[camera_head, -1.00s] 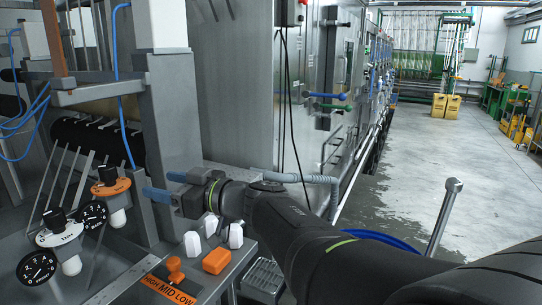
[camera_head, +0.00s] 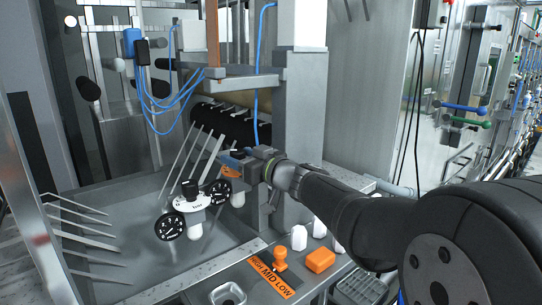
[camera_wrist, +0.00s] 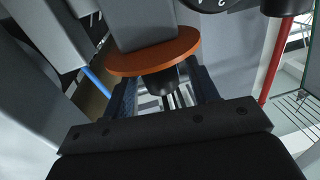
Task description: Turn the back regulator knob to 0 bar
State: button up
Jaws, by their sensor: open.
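The back regulator has an orange disc (camera_head: 231,173), a black knob and a dial gauge (camera_head: 222,190). My gripper (camera_head: 234,160) is at this regulator with its blue fingers around the knob's height, partly hiding it. In the wrist view the orange disc (camera_wrist: 153,54) and the black knob (camera_wrist: 160,80) show between my gripper's two fingers (camera_wrist: 164,92). The fingers are open, with a gap on each side of the knob. The knob's pointer and the gauge reading cannot be made out.
The front regulator, with a white disc (camera_head: 189,205) and a black-faced gauge (camera_head: 169,226), stands close at the left. An orange selector knob (camera_head: 280,257), an orange block (camera_head: 320,260) and white knobs (camera_head: 299,238) are on the panel. Metal rods (camera_head: 205,150) slant behind.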

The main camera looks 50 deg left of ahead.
jog(key=shift+s+a, duration=0.1)
jog(key=shift+a, duration=0.5)
jog(key=c, duration=0.9)
jog(key=shift+c, duration=0.2)
jog(key=shift+n+g, duration=0.3)
jog(key=shift+g, duration=0.1)
jog(key=n+g+h, duration=0.1)
jog(key=g, duration=0.1)
jog(key=n+g, duration=0.2)
jog(key=shift+f+g+h, duration=0.1)
jog(key=shift+g+h, duration=0.3)
jog(key=shift+n+g+h, duration=1.5)
jog(key=shift+n+g, duration=0.3)
jog(key=shift+g, duration=0.4)
